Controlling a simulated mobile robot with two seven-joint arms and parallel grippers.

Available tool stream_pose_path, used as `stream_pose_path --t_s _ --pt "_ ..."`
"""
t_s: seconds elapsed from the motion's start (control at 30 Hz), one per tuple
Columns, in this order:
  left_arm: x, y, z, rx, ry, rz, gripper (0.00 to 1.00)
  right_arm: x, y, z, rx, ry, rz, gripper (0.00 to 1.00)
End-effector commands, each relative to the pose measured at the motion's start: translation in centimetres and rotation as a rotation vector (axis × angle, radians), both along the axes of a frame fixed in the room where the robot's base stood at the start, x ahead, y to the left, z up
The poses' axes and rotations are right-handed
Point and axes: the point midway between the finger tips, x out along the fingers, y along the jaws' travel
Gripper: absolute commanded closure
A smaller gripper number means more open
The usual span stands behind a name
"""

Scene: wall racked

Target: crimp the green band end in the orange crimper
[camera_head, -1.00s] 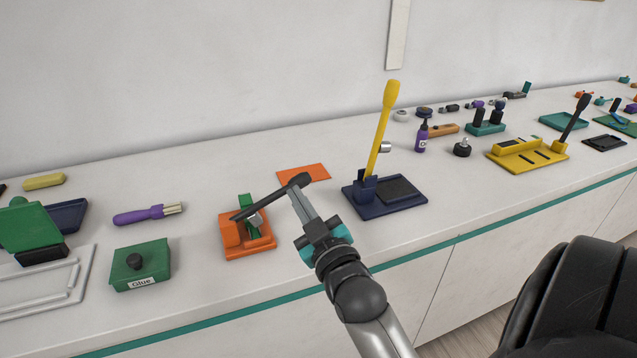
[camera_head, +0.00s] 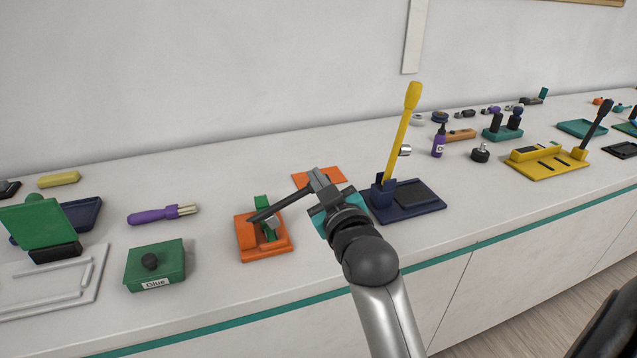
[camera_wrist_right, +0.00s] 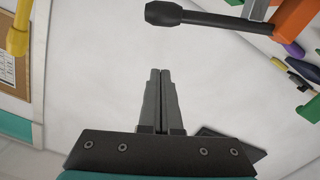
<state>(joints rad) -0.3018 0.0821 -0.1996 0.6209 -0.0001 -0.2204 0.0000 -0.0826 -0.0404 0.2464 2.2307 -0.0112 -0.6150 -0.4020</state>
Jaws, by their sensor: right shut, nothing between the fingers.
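The orange crimper (camera_head: 262,252) stands on the counter in the head view, its dark lever (camera_head: 283,204) slanting up to the right. A green band (camera_head: 262,203) stands upright in it, with a silver piece at its front. How the band end sits in the crimper is partly hidden. My right gripper (camera_head: 316,173) is right of the crimper and hides the lever's end in the head view. In the wrist view the right gripper (camera_wrist_right: 160,75) is shut and empty, apart from the lever's knob (camera_wrist_right: 163,13). My left gripper is out of view.
A navy base (camera_head: 410,203) with a tall yellow lever (camera_head: 402,130) stands close right of my right gripper. A flat orange sheet (camera_head: 310,178) lies behind. A green glue box (camera_head: 155,266) and purple brush (camera_head: 155,215) are left of the crimper. The counter in front is clear.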

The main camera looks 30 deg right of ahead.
Motion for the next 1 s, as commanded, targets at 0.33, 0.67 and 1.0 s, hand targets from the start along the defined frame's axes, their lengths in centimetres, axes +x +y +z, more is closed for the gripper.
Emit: stream_pose_path --t_s 0.33,0.67,1.0 --pt "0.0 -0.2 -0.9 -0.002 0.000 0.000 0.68 3.4 -1.7 -2.3 -0.002 0.006 -0.001 1.00" --pt "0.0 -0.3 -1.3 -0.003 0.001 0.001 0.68 3.6 -2.5 -3.8 -0.002 0.001 0.000 1.00" --pt "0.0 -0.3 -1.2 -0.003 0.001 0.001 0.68 3.6 -2.7 -4.2 0.021 -0.003 0.000 1.00"
